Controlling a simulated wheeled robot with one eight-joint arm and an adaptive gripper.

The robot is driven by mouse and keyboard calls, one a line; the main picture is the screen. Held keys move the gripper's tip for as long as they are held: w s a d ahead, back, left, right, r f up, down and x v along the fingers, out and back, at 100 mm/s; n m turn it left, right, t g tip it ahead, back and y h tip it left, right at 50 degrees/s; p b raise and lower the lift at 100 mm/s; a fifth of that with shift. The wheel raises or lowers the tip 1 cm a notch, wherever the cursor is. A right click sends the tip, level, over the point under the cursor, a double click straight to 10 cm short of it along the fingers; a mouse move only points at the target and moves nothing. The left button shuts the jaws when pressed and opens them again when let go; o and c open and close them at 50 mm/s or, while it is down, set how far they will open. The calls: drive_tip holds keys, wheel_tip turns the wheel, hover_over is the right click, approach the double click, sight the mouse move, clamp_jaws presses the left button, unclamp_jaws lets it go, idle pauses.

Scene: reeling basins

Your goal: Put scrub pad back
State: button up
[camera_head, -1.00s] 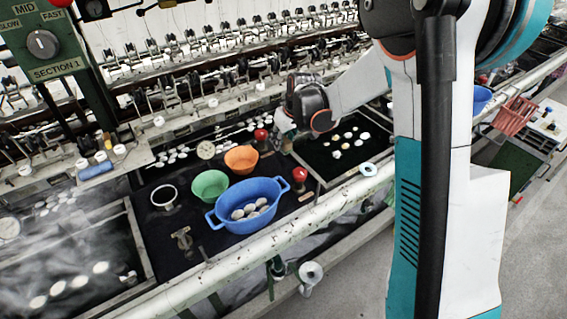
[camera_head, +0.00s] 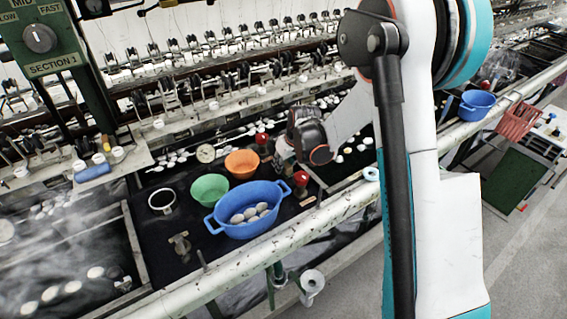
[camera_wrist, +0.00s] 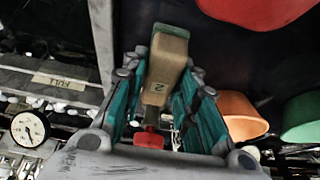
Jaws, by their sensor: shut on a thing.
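The scrub pad (camera_wrist: 165,70) is a tan block with a green end and a green number 2 on its face. In the wrist view it stands out between the two teal fingers of my gripper (camera_wrist: 167,82), which are shut on it. In the head view my gripper (camera_head: 281,158) hangs by the two red knobs, right of the orange bowl. The pad cannot be clearly made out there. I cannot tell whether it touches anything below.
A red knob (camera_head: 301,178) is close in front of my gripper; another (camera_head: 262,138) is behind it. An orange bowl (camera_head: 242,163), a green bowl (camera_head: 210,189) and a blue basin (camera_head: 233,226) holding cocoons stand left. A pale rail (camera_head: 250,255) runs along the front.

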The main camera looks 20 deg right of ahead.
drive_tip(key=shift+f, duration=0.2)
drive_tip(key=o, duration=0.9)
drive_tip(key=shift+o, duration=0.2)
drive_tip(key=shift+r, duration=0.2)
drive_tip(key=shift+s+r, duration=0.1)
drive_tip(key=shift+r, duration=0.2)
drive_tip(key=s+a+p+v, duration=0.1)
drive_tip(key=s+p+v, duration=0.1)
drive_tip(key=v, duration=0.8)
drive_tip(key=s+a+f+p+v, duration=0.1)
drive_tip(key=p+v, duration=0.1)
drive_tip(key=v, duration=0.8)
drive_tip(key=s+r+m+t, duration=0.1)
drive_tip(key=s+r, duration=0.2)
drive_tip(key=s, duration=0.8)
drive_tip(key=s+r+m+t+h, duration=0.1)
drive_tip(key=s+r+m, duration=0.1)
drive_tip(key=s, duration=0.9)
drive_tip(key=shift+s+a+r+m+t, duration=0.3)
drive_tip(key=shift+s+r+t, duration=0.1)
drive_tip(key=shift+r, duration=0.4)
